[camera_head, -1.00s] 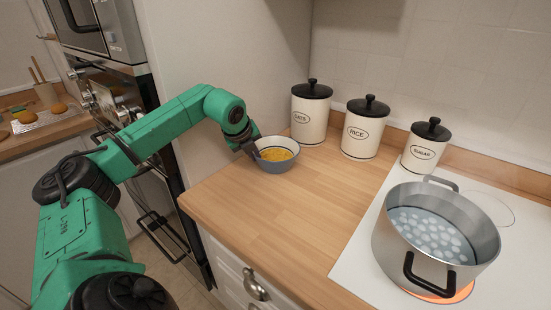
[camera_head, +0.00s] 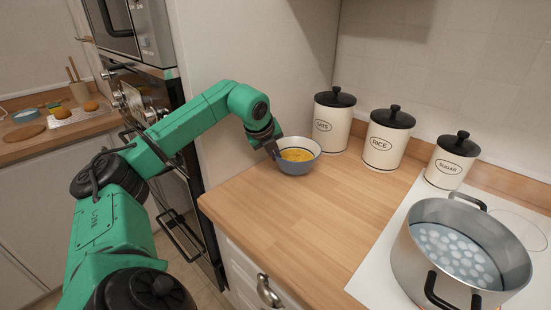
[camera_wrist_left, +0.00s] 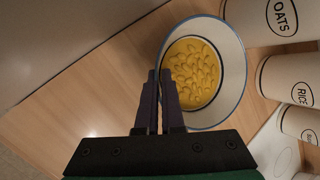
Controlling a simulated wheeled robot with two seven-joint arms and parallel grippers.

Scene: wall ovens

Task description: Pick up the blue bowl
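A blue-grey bowl (camera_head: 293,168) with a pale interior and yellow food sits at the back of the wooden counter, left of the canisters. My left gripper (camera_head: 275,152) is at the bowl's left rim. In the left wrist view its two fingers (camera_wrist_left: 160,78) are close together with the rim of the bowl (camera_wrist_left: 236,92) between them, so it looks shut on the rim. The bowl looks upright; I cannot tell whether its base touches the counter. A light blue round dish (camera_head: 24,116) stands on the other counter at far left. My right gripper is not in view.
Canisters marked oats (camera_head: 333,130), rice (camera_head: 386,145) and sugar (camera_head: 449,168) stand behind and right of the bowl. A large metal pot (camera_head: 455,280) is on the white hob. Wall ovens (camera_head: 160,120) are at left. The counter (camera_head: 300,225) in front is clear.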

